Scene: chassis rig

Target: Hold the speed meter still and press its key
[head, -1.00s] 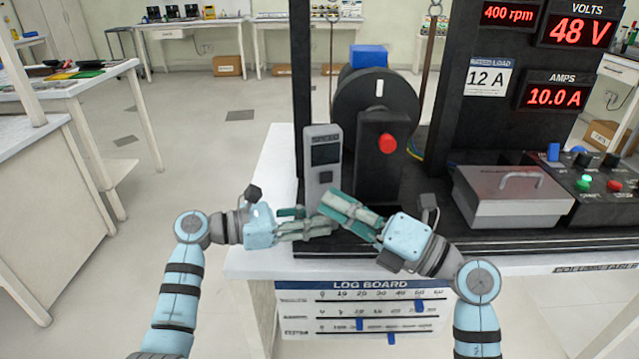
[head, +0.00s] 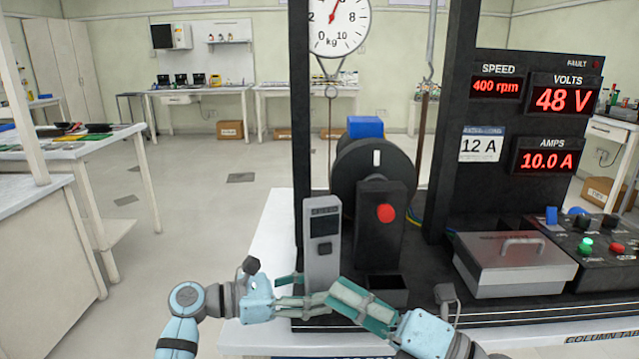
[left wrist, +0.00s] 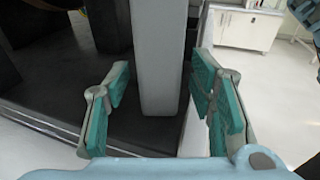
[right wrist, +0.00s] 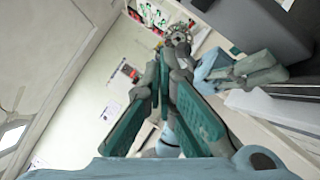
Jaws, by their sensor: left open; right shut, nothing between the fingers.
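My left gripper (head: 318,300) is open at the meter's lower part. In the left wrist view the meter (left wrist: 160,55) stands between the spread fingers of this gripper (left wrist: 160,100), with gaps on both sides. My right gripper (head: 338,290) is shut and empty, in front of the meter's lower right edge and below the key. Its closed fingers (right wrist: 170,65) show in the right wrist view.
A black motor housing with a red button (head: 386,213) stands just right of the meter. A small dark open box (head: 386,291) lies below it. A metal case (head: 515,263) and a control box (head: 590,243) are farther right. The floor to the left is open.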

